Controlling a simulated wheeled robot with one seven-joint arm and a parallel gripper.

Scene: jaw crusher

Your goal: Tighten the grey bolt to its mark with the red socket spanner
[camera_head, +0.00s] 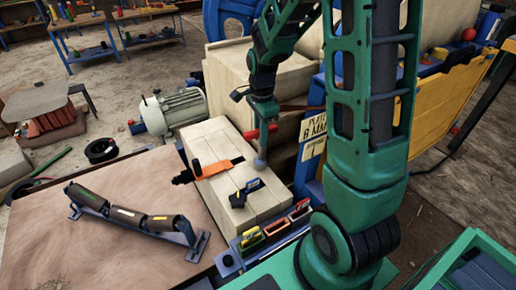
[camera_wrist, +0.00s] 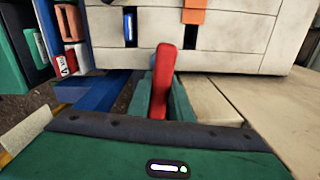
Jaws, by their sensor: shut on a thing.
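The red socket spanner (camera_wrist: 163,82) stands between the two green fingers of my gripper (camera_wrist: 160,105) in the wrist view, and the fingers are shut on it. In the head view, red parts of the spanner (camera_head: 252,134) show on both sides of my gripper (camera_head: 262,132), above the pale block. A rounded blue-grey piece (camera_head: 260,163) sits just below it, close over the block; I cannot tell whether it touches. I cannot make out the grey bolt or its mark in either view.
The pale block (camera_head: 215,140) carries an orange strip (camera_head: 216,168) and a blue-and-black tool (camera_head: 246,190). A blue rack (camera_head: 228,262) with coloured pieces lies in front. A roller frame (camera_head: 135,215) rests on the brown table (camera_head: 60,250). A yellow-and-blue machine side stands right.

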